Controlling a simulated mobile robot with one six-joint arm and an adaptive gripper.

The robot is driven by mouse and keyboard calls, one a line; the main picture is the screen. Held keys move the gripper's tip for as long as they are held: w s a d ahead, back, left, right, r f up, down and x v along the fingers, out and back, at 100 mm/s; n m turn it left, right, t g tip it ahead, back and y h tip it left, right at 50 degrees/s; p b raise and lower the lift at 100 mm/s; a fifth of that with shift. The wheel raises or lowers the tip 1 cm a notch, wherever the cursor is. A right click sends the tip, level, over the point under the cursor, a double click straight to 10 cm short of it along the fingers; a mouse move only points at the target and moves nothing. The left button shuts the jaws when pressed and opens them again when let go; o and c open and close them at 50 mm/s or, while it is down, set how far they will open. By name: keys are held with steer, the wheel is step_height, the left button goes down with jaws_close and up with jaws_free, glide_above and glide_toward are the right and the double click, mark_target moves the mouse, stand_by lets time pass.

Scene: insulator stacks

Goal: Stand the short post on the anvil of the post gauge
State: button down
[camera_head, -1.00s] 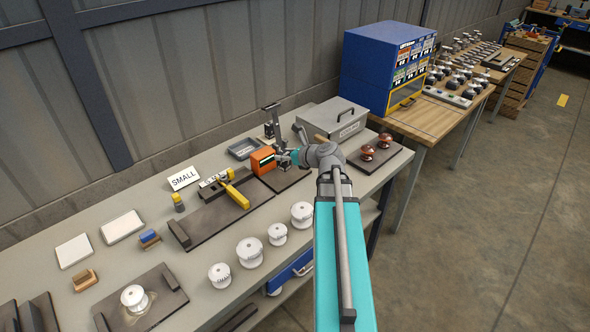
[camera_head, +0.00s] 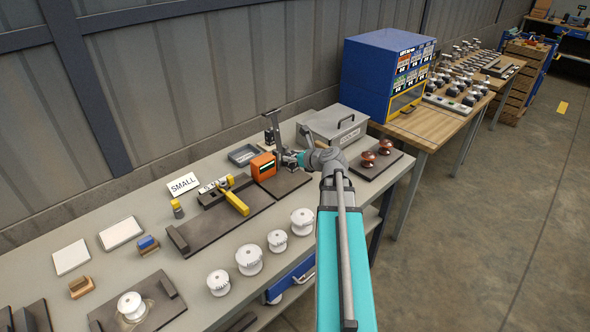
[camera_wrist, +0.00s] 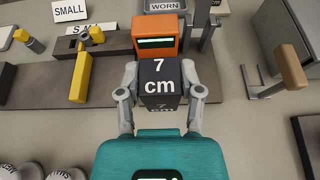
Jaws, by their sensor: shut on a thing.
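The orange readout box (camera_head: 263,166) and dark upright (camera_head: 273,125) of what looks like the post gauge stand on a dark base towards the back of the bench. In the wrist view the orange box (camera_wrist: 155,40) is just beyond my gripper (camera_wrist: 160,90). My gripper is shut on a dark block (camera_wrist: 160,72) marked "7 cm", with one finger on each side. The block hides part of what is below it, and I cannot make out the anvil. Two red-brown posts (camera_head: 376,153) stand on a dark board right of my arm; I cannot tell which is short.
A grey lidded box (camera_head: 332,124) stands behind my wrist. A yellow-handled tool (camera_head: 236,202) lies on a dark board (camera_head: 215,225) beside a "SMALL" card (camera_head: 183,184). Several white insulators (camera_head: 249,259) line the bench's front edge. A wooden-ended lever (camera_wrist: 291,70) shows at right.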

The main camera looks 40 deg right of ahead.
steer(key=w+d+f+b, duration=0.6)
steer(key=w+f, duration=0.1)
steer(key=shift+d+f+b, duration=0.2)
steer(key=shift+d+b, duration=0.05)
steer(key=shift+b, duration=0.15)
steer(key=shift+w+d+f+b, duration=0.15)
steer(key=shift+w+f+b, duration=0.05)
steer(key=shift+f+b, duration=0.2)
steer(key=shift+w+d+f+b, duration=0.15)
steer(key=shift+f+b, duration=0.2)
steer(key=shift+b, duration=0.05)
steer(key=shift+f+b, duration=1.2)
steer(key=shift+f, duration=0.05)
steer(key=shift+c, duration=1.3)
jaws_free()
steer(key=shift+f, duration=0.1)
